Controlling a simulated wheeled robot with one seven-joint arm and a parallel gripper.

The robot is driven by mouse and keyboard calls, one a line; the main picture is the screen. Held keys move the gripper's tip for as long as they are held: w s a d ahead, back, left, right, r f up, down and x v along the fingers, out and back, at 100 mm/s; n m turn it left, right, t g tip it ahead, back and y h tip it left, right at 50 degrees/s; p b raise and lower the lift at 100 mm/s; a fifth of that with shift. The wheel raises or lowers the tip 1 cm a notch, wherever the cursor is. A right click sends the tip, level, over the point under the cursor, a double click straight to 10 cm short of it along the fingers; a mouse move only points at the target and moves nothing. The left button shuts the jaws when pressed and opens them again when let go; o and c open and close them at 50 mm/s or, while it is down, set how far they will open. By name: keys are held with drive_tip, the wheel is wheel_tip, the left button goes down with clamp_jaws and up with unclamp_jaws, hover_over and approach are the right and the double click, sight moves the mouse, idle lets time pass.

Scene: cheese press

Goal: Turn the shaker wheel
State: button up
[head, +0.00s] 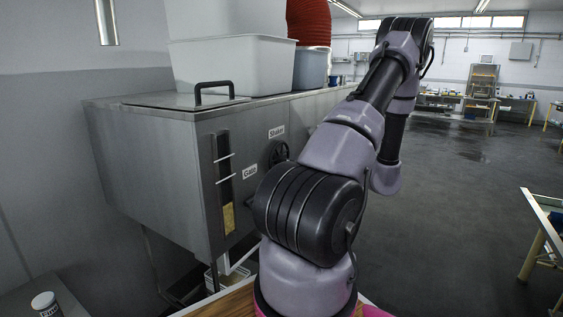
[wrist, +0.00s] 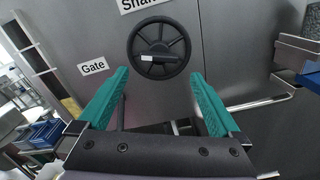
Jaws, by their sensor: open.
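The shaker wheel (head: 278,154) is a black spoked wheel on the front of the metal machine, beside the "Shaker" label (head: 276,132). My arm partly hides it in the head view. In the wrist view the wheel (wrist: 159,48) shows whole, with a dark handle bar with a light strip across its middle. My gripper (wrist: 158,90) has two teal fingers, spread open and empty. The wheel lies ahead of the fingers, between and beyond their tips in the picture, and does not appear touched. My gripper is hidden in the head view.
The "Gate" label (wrist: 93,66) and a vertical slot (head: 223,170) with light handles are left of the wheel. A white tub (head: 232,66) and a grey bucket (head: 311,69) stand on the machine. A metal bar (wrist: 262,102) sticks out at the wheel's lower right. Open floor lies right.

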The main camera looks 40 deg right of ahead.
drive_tip(key=x, duration=1)
drive_tip(key=shift+r, duration=0.1)
drive_tip(key=c, duration=1.1)
drive_tip(key=shift+m, duration=0.3)
drive_tip(key=m, duration=0.4)
drive_tip(key=shift+m, duration=0.3)
drive_tip(key=m, duration=0.5)
drive_tip(key=shift+f, duration=0.25)
drive_tip(key=m, duration=0.5)
drive_tip(key=shift+m, duration=0.4)
drive_tip(key=m, duration=0.5)
drive_tip(key=shift+f+m, duration=0.15)
drive_tip(key=shift+m, duration=0.15)
